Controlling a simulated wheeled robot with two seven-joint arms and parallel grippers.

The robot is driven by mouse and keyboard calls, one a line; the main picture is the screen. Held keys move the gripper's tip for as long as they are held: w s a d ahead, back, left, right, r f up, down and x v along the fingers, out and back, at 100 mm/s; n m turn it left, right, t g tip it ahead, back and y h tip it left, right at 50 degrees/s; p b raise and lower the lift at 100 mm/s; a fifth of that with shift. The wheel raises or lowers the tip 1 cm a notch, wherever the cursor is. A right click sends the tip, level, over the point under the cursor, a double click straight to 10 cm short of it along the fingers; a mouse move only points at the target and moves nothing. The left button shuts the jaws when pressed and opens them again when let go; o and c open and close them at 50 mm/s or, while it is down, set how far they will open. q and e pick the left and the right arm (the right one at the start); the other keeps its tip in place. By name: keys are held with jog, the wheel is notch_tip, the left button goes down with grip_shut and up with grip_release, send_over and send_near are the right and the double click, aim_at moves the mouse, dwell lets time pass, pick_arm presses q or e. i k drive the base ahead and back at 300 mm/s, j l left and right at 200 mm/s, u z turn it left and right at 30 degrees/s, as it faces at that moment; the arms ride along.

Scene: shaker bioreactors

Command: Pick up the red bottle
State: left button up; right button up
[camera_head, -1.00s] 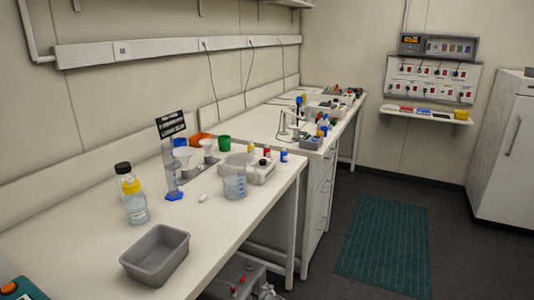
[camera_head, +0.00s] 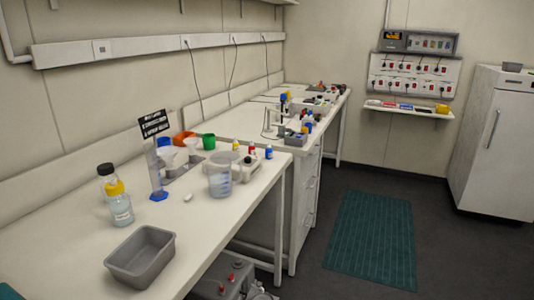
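A small red-capped bottle (camera_head: 251,149) stands on the near white bench, between a small yellow bottle (camera_head: 235,145) and a small blue bottle (camera_head: 268,152). It is at the back of a grey-white device (camera_head: 245,168), and its lower part is partly hidden there. It is small in this view, so I cannot tell whether it stands on the device or behind it. Neither of my grippers shows in the head view.
A clear beaker (camera_head: 220,176) stands left of the device. A grey tray (camera_head: 142,258), a yellow-capped bottle (camera_head: 119,205) and a cylinder on a blue base (camera_head: 158,196) are nearer. The floor around the green mat (camera_head: 372,240) is clear.

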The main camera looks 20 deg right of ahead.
aim_at(252, 149)
jog(key=i+l+u, duration=0.25)
jog(key=l, duration=0.35)
jog(key=i+l+u, duration=0.1)
jog(key=i+l, duration=0.15)
jog(key=i+l+u, duration=0.15)
jog(key=l, duration=0.3)
jog(key=i+l+u, duration=0.1)
jog(key=l, duration=0.25)
jog(key=i+l+u, duration=0.15)
jog(key=l, duration=0.25)
jog(key=i+l+u, duration=0.1)
jog(key=l, duration=0.3)
